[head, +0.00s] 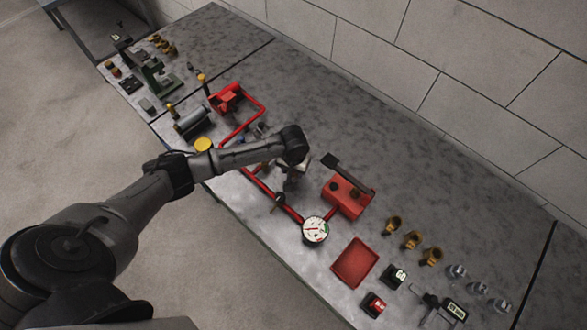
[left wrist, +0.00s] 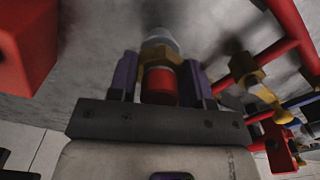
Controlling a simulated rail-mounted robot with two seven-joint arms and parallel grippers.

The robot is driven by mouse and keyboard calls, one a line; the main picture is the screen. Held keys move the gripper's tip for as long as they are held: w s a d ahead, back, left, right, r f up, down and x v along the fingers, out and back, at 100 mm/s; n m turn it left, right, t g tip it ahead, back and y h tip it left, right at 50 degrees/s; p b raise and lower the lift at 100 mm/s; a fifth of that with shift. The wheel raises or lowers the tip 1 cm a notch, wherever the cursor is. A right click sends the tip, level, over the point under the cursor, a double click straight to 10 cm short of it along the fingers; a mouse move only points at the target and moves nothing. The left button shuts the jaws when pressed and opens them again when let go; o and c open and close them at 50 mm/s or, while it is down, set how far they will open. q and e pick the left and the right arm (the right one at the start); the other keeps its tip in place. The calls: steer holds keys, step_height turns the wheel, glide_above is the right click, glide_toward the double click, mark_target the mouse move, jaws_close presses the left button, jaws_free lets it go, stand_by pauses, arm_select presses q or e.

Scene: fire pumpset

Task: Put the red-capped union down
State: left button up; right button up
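The red-capped union (left wrist: 161,83) sits between the two purple-padded fingers of my left gripper (left wrist: 160,78) in the left wrist view. Its red end is nearest the palm, with a brass band and a pale metal end beyond. The fingers are closed against its sides. In the head view my left gripper (head: 291,178) points down over the bench near the red pipework, and the union cannot be made out there. The union's pale end is close to the grey bench top, but I cannot tell whether it touches. My right gripper is not in view.
Red pipes (head: 264,189) run beside my left gripper, with a gauge (head: 315,230) and a red box (head: 346,197) to its right. A red tray (head: 355,262), brass fittings (head: 412,239) and clear-looking fittings (head: 478,287) lie farther right. The bench's back strip is bare.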

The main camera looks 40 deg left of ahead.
arm_select(q)
steer(key=o, duration=0.5)
step_height(320, 180, up, 12)
steer(key=shift+p, duration=0.5)
steer(key=s+d+f+m+t+h, duration=0.2)
steer(key=s+d+f+m, duration=0.35)
steer(key=s+d, duration=0.75)
steer(key=shift+m+t+y, duration=0.45)
steer(key=shift+t+y, duration=0.35)
steer(key=shift+y, duration=0.1)
steer(key=s+a, duration=0.1)
steer(key=s, duration=0.3)
steer(key=s+a+r, duration=0.1)
steer(key=s+a, duration=0.1)
steer(key=s, duration=0.3)
steer(key=s+a, duration=0.1)
steer(key=s, duration=0.4)
steer(key=shift+s+a+r, duration=0.15)
steer(key=shift+r, duration=0.25)
